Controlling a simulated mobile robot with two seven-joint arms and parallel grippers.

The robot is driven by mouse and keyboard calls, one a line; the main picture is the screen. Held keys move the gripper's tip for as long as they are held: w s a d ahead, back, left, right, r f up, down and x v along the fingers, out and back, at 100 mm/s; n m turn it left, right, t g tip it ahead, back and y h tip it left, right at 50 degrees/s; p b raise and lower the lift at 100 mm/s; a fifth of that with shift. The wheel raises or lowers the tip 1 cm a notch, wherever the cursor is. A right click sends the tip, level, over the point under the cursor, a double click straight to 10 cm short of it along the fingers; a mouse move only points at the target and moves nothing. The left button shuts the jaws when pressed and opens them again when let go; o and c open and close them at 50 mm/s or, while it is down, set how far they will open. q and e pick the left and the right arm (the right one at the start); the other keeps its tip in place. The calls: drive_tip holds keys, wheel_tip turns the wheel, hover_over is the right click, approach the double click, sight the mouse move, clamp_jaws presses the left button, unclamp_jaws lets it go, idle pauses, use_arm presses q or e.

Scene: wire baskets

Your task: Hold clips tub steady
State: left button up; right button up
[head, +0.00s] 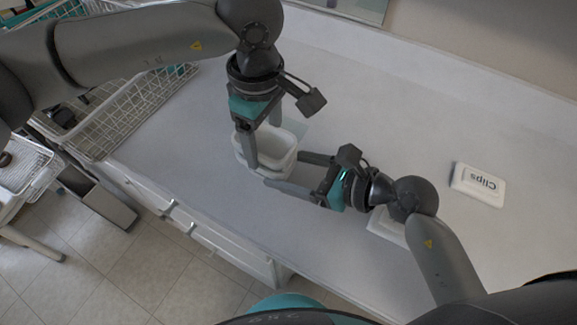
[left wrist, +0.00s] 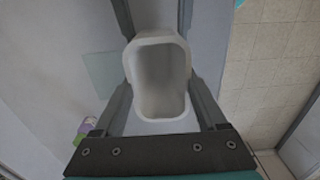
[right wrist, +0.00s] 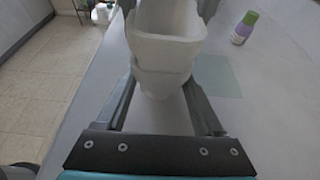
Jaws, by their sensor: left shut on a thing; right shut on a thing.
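A white open tub (head: 268,157) stands on the grey-white table, upright and empty inside. It also shows in the left wrist view (left wrist: 160,82) from above and in the right wrist view (right wrist: 168,48) from the side. A second rim-like band shows lower on it; I cannot tell whether two tubs are nested. My left gripper (head: 264,142) reaches down from above and is shut on the tub, a finger on either side. My right gripper (head: 285,170) comes in from the right, low down, and is shut on the tub. A white lid marked "Clips" (head: 478,182) lies apart at right.
A wire basket (head: 130,115) stands at the left table edge. A white item (head: 386,227) lies partly hidden under my right arm. The table's far right is clear.

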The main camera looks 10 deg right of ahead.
use_arm(q)
drive_tip(key=shift+d+r, duration=0.1)
drive_tip(key=shift+r, duration=0.15)
use_arm(e)
drive_tip(key=shift+d+f, duration=0.1)
drive_tip(key=shift+f, duration=0.2)
drive_tip(key=shift+r, duration=0.1)
use_arm(q)
drive_tip(key=shift+r, duration=2.2)
wheel_tip(320, 180, up, 6)
drive_tip(key=shift+r, duration=0.15)
wheel_tip(320, 180, up, 9)
idle(0.5)
use_arm(e)
drive_tip(key=o, duration=1.4)
